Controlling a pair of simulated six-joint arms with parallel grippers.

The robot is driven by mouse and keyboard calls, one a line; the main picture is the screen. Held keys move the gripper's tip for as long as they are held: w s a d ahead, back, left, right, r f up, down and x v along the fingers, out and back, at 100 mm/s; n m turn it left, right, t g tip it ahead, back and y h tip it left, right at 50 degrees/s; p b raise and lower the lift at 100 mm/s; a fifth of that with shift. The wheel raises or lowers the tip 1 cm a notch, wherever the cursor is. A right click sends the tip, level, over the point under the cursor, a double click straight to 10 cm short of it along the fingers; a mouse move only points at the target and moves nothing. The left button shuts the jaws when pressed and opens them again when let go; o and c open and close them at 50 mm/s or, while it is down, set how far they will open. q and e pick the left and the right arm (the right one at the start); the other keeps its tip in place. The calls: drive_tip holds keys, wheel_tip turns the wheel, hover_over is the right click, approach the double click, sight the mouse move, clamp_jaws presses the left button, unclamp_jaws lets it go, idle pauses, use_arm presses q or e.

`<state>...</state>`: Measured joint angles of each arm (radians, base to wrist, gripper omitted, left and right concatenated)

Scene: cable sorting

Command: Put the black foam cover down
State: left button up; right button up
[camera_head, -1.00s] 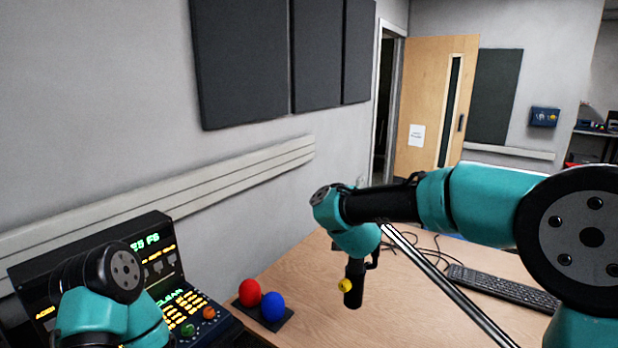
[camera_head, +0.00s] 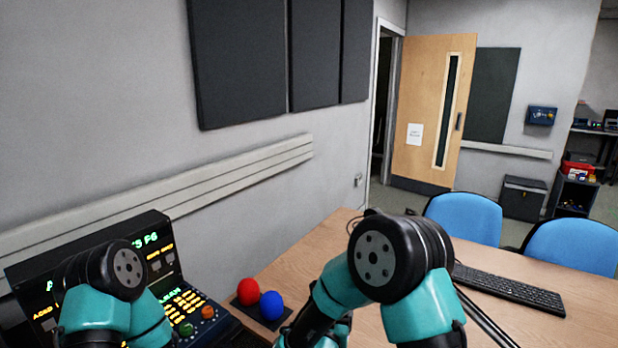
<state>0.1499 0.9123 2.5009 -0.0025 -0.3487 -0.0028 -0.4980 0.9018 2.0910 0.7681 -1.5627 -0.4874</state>
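I cannot make out a black foam cover in the head view. A red ball-shaped piece (camera_head: 248,292) and a blue ball-shaped piece (camera_head: 271,305) sit side by side on a small dark base (camera_head: 262,324) on the desk. My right arm is folded at the lower middle, to the right of these pieces. Its gripper does not show, and what it may hold cannot be seen. My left arm is at the lower left, in front of the console, and its gripper does not show either.
A wooden desk (camera_head: 520,318) fills the lower right, with a black keyboard (camera_head: 508,289) on it. A lit black console (camera_head: 165,225) stands at the left against the wall. Blue chairs (camera_head: 465,217) stand behind the desk. Some desk around the keyboard is clear.

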drive_tip(key=shift+s+d+f, duration=0.25)
drive_tip(key=shift+d+f, duration=0.05)
drive_tip(key=d, duration=1.4)
drive_tip(key=shift+a, duration=0.1)
drive_tip(key=a+f+n+y, duration=0.1)
drive_tip(key=a+n+y, duration=0.1)
drive_tip(key=a+y, duration=0.2)
drive_tip(key=s+a+f+n+y, duration=0.1)
drive_tip(key=a+n+y, duration=0.2)
drive_tip(key=a, duration=0.3)
drive_tip(key=s+a+f+n+y, duration=0.1)
drive_tip(key=a+f+n+y, duration=0.1)
drive_tip(key=a+y, duration=0.3)
drive_tip(key=shift+s+a+n+g, duration=0.2)
drive_tip(key=shift+s+n+g, duration=0.1)
drive_tip(key=shift+n, duration=0.2)
drive_tip(key=shift+w, duration=0.1)
